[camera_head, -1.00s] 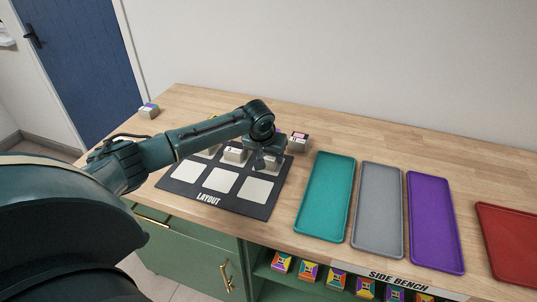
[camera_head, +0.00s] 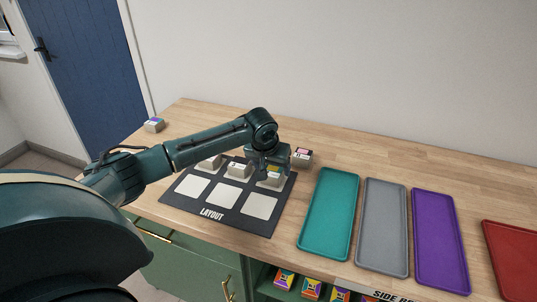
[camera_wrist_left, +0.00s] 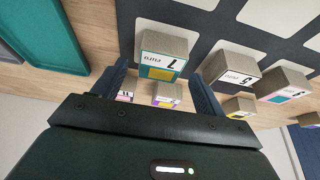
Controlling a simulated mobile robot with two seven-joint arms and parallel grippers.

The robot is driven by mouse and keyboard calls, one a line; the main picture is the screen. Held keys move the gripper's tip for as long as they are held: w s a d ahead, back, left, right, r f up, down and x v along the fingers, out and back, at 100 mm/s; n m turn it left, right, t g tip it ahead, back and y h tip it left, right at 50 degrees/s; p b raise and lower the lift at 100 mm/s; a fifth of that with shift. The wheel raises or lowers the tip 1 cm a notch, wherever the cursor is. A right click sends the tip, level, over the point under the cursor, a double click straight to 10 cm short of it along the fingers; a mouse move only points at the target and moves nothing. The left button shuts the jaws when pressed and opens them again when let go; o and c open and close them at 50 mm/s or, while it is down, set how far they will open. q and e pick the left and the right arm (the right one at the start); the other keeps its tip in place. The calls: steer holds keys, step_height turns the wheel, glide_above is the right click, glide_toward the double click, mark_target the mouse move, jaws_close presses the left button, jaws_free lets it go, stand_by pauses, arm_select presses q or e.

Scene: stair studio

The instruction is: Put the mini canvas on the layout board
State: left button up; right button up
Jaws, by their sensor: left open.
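The dark layout board (camera_head: 250,225) lies on the bench with pale squares. Three small blocks with pale sides stand in its back row: one at left (camera_head: 210,161), one in the middle (camera_head: 238,171), and one at right (camera_head: 269,181). My left gripper (camera_head: 267,165) is above and just behind the right block. In the left wrist view, a mini canvas marked 7 euro (camera_wrist_left: 163,55), with teal and yellow on its face, sits between the open fingers. A block marked 5 (camera_wrist_left: 233,68) is beside it. My right gripper is not in view.
A block with a pink and dark label (camera_head: 302,156) stands on the bench behind the board's right corner. Another block (camera_head: 153,125) is at the far left. Teal (camera_head: 328,215), grey (camera_head: 381,225), purple (camera_head: 438,240) and red (camera_head: 512,258) trays lie empty at right.

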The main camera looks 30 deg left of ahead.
arm_select(q)
steer(key=a+v, duration=0.1)
steer(key=v, duration=0.8)
steer(key=shift+d, duration=0.45)
